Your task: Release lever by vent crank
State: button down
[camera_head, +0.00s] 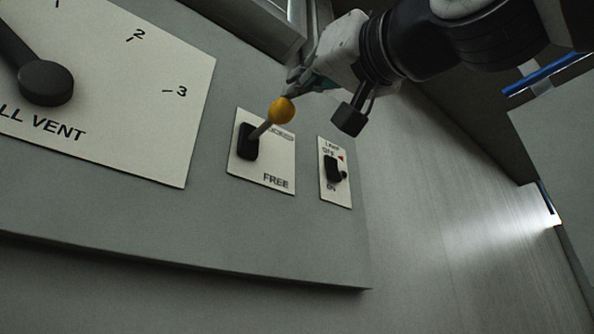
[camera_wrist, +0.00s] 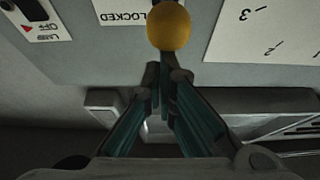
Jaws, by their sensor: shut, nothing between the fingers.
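The lever (camera_head: 266,123) has a yellow ball knob and a black slot, on a white plate with "FREE" at its lower end. The knob also shows in the wrist view (camera_wrist: 169,26), with "LOCKED" printed beside it. The lever sticks out, its knob toward the plate's upper end. My gripper (camera_head: 298,85) is shut and empty, just beyond the knob at its upper right. In the wrist view its fingertips (camera_wrist: 160,72) come together close below the knob; I cannot tell whether they touch it. The vent crank (camera_head: 46,83) is a black handle on the dial plate at the left.
A lamp switch (camera_head: 334,169) on a small white plate sits right of the lever; it shows upside down in the wrist view (camera_wrist: 38,17). A grey metal housing (camera_head: 262,22) stands above the panel, close to my gripper. The panel below the lever is clear.

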aim_at(294, 107)
jog(key=shift+f+t+y+b, duration=0.65)
jog(key=shift+f+b, duration=0.5)
jog(key=shift+b, duration=1.6)
jog(key=shift+f+t+y+b, duration=0.35)
jog(key=shift+f+t+b, duration=0.65)
jog(key=shift+b, duration=1.7)
notch_tip(294, 107, up, 4)
jog(key=s+d+p, duration=0.1)
jog(key=s+p, duration=0.1)
jog(key=p, duration=0.1)
jog(key=w+f+b+v, duration=0.1)
jog(key=b+v, duration=0.1)
jog(key=v, duration=0.8)
jog(key=shift+s, duration=0.1)
